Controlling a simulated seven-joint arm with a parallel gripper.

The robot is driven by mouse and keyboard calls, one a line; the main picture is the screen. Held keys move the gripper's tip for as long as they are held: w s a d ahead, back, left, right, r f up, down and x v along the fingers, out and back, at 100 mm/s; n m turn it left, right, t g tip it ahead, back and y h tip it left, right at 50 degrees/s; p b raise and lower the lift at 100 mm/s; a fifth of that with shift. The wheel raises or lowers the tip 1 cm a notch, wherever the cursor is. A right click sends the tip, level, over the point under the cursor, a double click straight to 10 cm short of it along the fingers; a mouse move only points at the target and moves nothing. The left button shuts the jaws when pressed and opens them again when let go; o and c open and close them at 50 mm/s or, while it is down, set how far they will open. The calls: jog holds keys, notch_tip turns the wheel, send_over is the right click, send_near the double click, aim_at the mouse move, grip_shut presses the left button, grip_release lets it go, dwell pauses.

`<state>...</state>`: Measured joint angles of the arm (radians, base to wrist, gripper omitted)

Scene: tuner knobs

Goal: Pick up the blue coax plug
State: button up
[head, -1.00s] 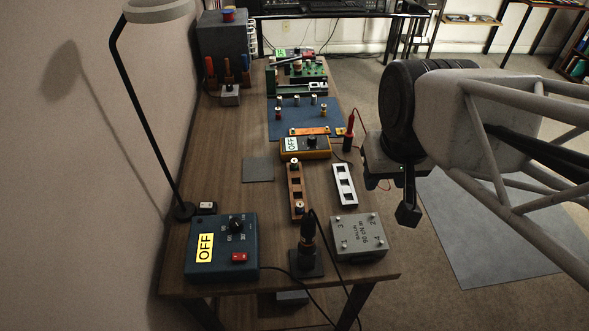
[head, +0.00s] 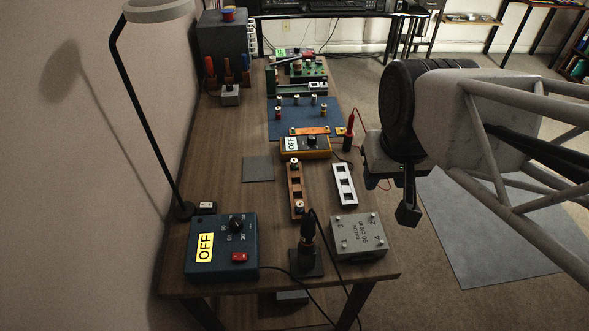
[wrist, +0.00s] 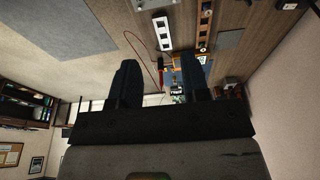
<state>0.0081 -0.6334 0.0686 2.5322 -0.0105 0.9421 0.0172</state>
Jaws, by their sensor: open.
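I cannot pick out a blue coax plug for certain in either view. Several small metal-topped cylinders stand on the blue mat (head: 304,130), too small for me to tell their colours well. One metal-topped piece (head: 299,208) sits at the near end of a brown slotted strip (head: 296,186), and another sits at its far end. My gripper (wrist: 159,64) shows two dark fingers spread apart with nothing between them in the wrist view. In the head view it (head: 408,212) hangs over the floor, right of the table and apart from everything on it.
A blue box marked OFF (head: 212,262), a soldering iron in its stand (head: 306,262) and a grey box (head: 358,240) fill the near end. A white slotted strip (head: 344,185) and yellow meter (head: 318,152) lie beyond. A lamp (head: 150,120) stands left. Cables cross the front edge.

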jog(key=shift+o, duration=0.9)
jog(key=m+y, duration=1.4)
jog(key=m, duration=0.6)
send_near(301, 204)
jog(key=x, duration=0.3)
jog(key=shift+w, duration=0.1)
jog(key=shift+w+a+f+h, duration=0.15)
jog(key=shift+a+f, duration=0.1)
jog(key=shift+a, duration=0.3)
jog(key=shift+w+a+f+h, duration=0.15)
jog(key=shift+a+f, duration=0.1)
jog(key=shift+a, duration=0.3)
